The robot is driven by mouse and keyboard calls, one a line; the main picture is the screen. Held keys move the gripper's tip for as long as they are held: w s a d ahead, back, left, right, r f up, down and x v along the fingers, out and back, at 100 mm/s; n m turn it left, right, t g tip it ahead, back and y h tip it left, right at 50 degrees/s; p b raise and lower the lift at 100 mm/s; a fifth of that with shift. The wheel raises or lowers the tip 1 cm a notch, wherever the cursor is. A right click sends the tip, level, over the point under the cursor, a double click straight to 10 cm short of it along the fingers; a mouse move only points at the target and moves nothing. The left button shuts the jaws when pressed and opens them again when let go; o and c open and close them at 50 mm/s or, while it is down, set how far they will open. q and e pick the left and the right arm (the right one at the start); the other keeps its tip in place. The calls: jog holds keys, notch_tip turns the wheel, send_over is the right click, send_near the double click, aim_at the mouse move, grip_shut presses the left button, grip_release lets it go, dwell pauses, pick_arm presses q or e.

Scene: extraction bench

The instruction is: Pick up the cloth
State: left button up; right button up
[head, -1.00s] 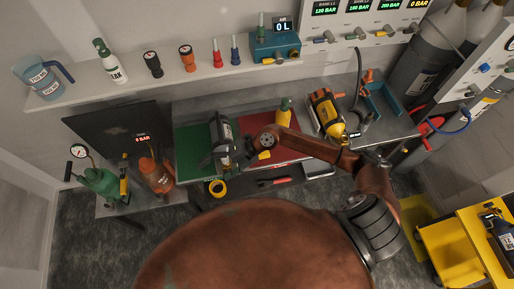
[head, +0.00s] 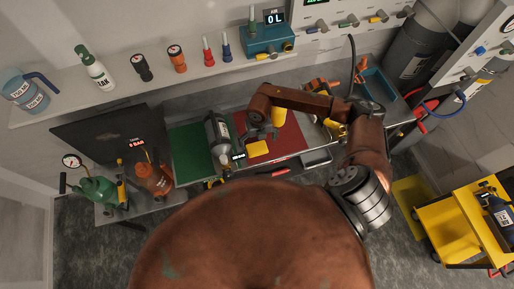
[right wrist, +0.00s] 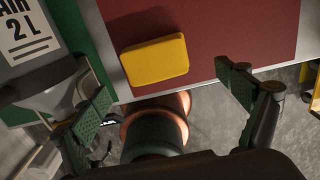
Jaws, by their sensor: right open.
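The cloth is a flat yellow folded pad (head: 257,148) on the red mat, close to the bench's front edge. In the right wrist view the cloth (right wrist: 155,60) lies flat near the mat's left edge. My right gripper (head: 262,131) is above the bench at the cloth's far side. In the right wrist view my right gripper (right wrist: 170,94) is open, fingers wide apart, with nothing between them. The cloth lies beyond the fingertips, and no contact with it shows. My left gripper is not in view.
A grey cylinder (head: 217,140) labelled AIR 2L lies left of the cloth, between the green mat (head: 188,150) and red mat (head: 296,143). A yellow cart (head: 440,236) stands at right.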

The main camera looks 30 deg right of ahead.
aim_at(257, 147)
jog(key=f, duration=0.4)
jog(key=shift+w+a+p, duration=0.15)
jog(key=shift+w+p, duration=0.25)
jog(key=shift+s+f, duration=0.1)
jog(key=shift+f, duration=0.35)
jog(key=shift+c, duration=0.7)
jog(key=c, duration=1.1)
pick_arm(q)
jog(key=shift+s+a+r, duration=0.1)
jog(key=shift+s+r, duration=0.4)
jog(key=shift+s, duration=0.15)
